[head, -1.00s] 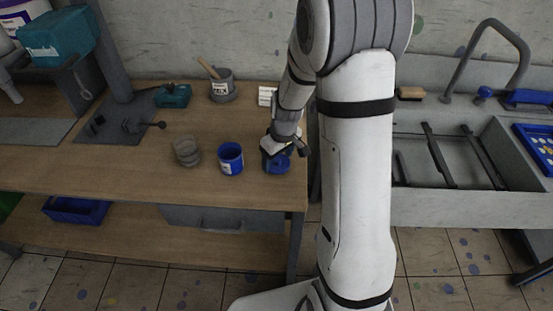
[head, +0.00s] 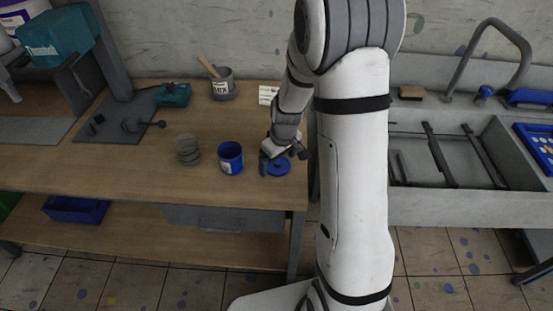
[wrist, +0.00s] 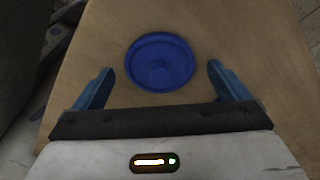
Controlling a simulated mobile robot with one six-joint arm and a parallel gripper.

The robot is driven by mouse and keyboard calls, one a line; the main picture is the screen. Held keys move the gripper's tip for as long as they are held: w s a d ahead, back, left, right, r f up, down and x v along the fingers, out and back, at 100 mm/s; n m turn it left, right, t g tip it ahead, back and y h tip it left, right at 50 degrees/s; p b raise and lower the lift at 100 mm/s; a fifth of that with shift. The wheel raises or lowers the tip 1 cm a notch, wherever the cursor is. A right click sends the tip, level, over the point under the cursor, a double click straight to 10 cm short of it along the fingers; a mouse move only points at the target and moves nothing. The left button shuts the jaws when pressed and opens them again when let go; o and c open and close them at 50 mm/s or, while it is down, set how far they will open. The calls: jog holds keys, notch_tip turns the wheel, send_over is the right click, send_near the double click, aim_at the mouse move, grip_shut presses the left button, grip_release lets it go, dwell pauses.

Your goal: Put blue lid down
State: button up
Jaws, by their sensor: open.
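The blue lid (head: 279,168) lies flat on the wooden table near its right front corner. In the wrist view the round lid (wrist: 160,62) rests on the wood, a little beyond and between my open fingers. My gripper (head: 283,158) is just above and behind the lid, open and empty. Its two blue fingertips (wrist: 162,82) show apart in the wrist view, and neither touches the lid. An open blue can (head: 230,158) with a white label stands upright on the table to the left of the lid.
A grey stack of round pieces (head: 187,150) stands left of the blue can. A grey mixing cup (head: 222,85) with a wooden stick is at the back. The table's right edge is close to the lid, with a sink (head: 450,205) beyond it.

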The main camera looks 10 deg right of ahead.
aim_at(282, 169)
notch_tip(282, 169, up, 12)
jog(key=s, duration=0.2)
jog(key=s+r+m, duration=0.2)
jog(key=s+r, duration=0.2)
jog(key=s, duration=0.5)
jog(key=s+r+m+t, duration=0.1)
jog(key=s+r+m, duration=0.2)
jog(key=s, duration=0.7)
jog(key=shift+s+a+r+h, duration=0.15)
jog(key=shift+a+r+h, duration=0.05)
jog(key=shift+r+h, duration=0.2)
